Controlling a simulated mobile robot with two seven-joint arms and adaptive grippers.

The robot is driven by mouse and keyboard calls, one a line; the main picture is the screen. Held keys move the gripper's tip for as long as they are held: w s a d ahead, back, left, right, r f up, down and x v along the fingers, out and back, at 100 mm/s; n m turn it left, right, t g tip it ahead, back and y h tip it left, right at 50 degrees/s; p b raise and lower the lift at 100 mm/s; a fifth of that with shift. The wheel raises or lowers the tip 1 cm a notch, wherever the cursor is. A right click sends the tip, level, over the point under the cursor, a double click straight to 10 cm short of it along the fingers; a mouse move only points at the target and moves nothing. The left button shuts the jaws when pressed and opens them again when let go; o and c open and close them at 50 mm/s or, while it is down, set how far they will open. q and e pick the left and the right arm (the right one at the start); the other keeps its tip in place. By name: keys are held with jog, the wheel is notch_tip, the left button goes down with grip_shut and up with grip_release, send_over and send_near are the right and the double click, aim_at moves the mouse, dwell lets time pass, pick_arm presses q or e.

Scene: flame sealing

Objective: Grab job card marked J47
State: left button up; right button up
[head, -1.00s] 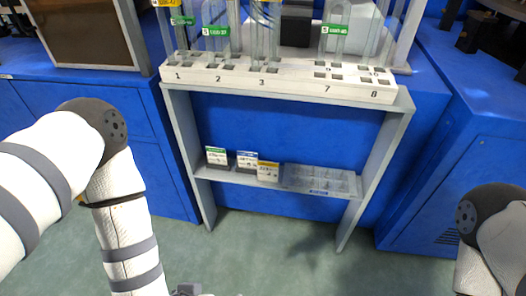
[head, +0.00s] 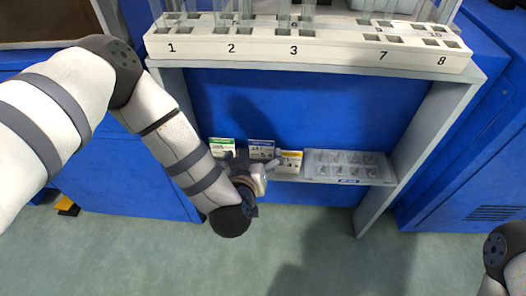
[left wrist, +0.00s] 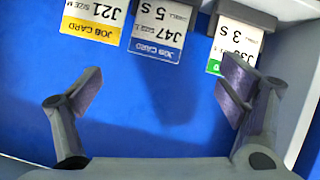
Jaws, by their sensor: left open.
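The job card marked J47 (head: 261,150) has a blue header and stands on the low shelf between a green-header card (head: 222,146) and a yellow-header card (head: 290,160). In the left wrist view the J47 card (left wrist: 158,32) appears upside down, with J21 (left wrist: 94,22) on its left and the green card (left wrist: 234,42) on its right. My left gripper (left wrist: 164,84) is open and empty, its fingers spread wide. The J47 card is ahead of the gap between them, apart from both. In the head view my left wrist partly covers the cards' lower area. My right gripper is out of view.
The shelf (head: 205,168) sits low in a grey frame under a white numbered rack (head: 330,50) holding glass tubes. A clear tray of small parts (head: 345,168) lies right of the cards. Blue panelling (head: 290,110) is behind, and the frame's side legs flank the shelf.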

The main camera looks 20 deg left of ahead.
aim_at(260, 144)
pick_arm(q)
jog(key=b+x, duration=0.1)
jog(key=x, duration=0.6)
jog(key=shift+w+d+f+b, duration=0.1)
jog(key=shift+w+f+b, duration=0.05)
jog(key=shift+w+b, duration=0.15)
jog(key=shift+s, duration=0.1)
jog(key=c, duration=1.1)
